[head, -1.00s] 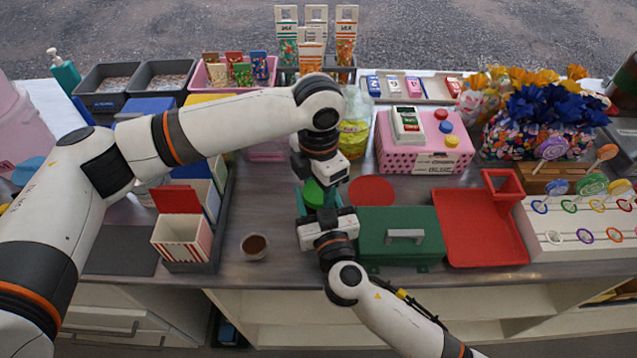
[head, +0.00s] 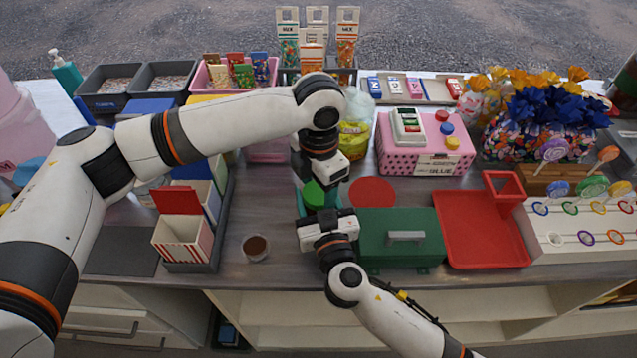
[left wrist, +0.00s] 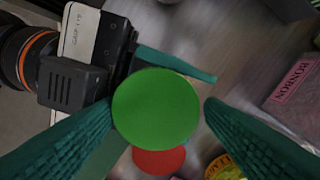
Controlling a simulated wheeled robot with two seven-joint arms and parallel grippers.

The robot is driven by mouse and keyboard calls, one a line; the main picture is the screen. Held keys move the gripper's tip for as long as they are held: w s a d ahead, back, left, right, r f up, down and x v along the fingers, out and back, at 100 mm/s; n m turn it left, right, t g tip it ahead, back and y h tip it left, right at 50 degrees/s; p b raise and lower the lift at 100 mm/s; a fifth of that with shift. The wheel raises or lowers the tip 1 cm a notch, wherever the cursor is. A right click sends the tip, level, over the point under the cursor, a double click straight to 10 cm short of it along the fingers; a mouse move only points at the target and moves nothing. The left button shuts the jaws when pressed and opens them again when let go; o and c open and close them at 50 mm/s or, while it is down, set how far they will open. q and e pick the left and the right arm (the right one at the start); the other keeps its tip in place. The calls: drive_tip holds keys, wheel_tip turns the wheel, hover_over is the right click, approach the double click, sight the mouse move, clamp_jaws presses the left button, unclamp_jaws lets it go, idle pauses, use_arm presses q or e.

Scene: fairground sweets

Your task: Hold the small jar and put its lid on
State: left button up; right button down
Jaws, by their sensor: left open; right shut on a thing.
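A round green lid (left wrist: 156,109) lies level between the two teal fingers of my left gripper (left wrist: 160,135) in the left wrist view, with a gap on its right side. In the head view the green lid (head: 314,194) shows just below my left gripper (head: 315,188). My left gripper is open around it. My right gripper (head: 318,208) comes from the front right and is shut on the small jar, directly under the lid. The jar itself is hidden by the lid and the grippers, so I cannot tell how the lid is seated.
A red disc (head: 372,191) lies on the counter behind a green box (head: 400,236). A red tray (head: 482,230) is at the right. A small brown-filled cup (head: 255,247) and a striped box (head: 182,240) stand at the left. Counter around the cup is clear.

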use_arm(q)
drive_tip(key=r, duration=0.4)
drive_tip(key=shift+s+d+r, duration=0.15)
drive_tip(key=shift+s+d, duration=0.05)
use_arm(e)
drive_tip(key=shift+d+f, duration=0.1)
drive_tip(key=shift+f, duration=0.1)
use_arm(q)
drive_tip(key=shift+c, duration=0.2)
